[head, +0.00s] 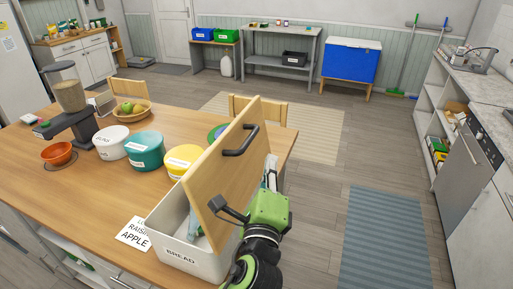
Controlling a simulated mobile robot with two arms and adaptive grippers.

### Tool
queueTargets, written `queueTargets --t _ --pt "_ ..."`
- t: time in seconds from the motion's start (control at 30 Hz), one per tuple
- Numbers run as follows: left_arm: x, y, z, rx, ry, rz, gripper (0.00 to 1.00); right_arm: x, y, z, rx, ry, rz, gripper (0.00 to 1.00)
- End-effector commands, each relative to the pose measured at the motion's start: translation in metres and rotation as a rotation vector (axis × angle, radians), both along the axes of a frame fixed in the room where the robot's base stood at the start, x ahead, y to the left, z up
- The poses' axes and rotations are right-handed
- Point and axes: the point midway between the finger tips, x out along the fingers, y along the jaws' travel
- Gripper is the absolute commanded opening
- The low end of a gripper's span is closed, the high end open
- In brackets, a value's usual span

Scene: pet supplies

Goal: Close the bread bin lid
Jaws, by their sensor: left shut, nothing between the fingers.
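The bread bin (195,263) is a cream box labelled BREAD at the near edge of the wooden island. Its wooden lid (228,167) is open, standing up at a steep tilt, with a dark handle (240,140) on the face towards me. My left gripper (217,204) comes up from the bottom, its dark fingers shut and empty, in front of the lid's lower part and over the bin's right side. I cannot tell whether it touches the lid. Something teal shows inside the bin, mostly hidden. My right gripper is not in view.
Yellow (183,160), teal (145,150) and white (111,142) tubs stand left of the lid. A card (134,234) lies beside the bin. A fruit bowl (131,113), dispenser (72,105) and orange bowl (58,154) are farther left. Floor to the right is open.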

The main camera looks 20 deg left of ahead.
Motion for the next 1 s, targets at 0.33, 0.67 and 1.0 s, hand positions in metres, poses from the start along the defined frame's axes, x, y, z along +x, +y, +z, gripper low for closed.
queueTargets --t 0.33,0.67,1.0 --pt "0.021 0.034 0.015 0.002 0.001 -0.001 0.00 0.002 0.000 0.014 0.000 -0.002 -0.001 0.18" --pt "0.021 0.041 0.016 0.000 0.002 -0.001 0.00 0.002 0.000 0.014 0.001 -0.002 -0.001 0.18" --pt "0.031 0.041 0.017 -0.025 0.001 -0.001 0.00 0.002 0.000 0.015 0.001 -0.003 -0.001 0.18"
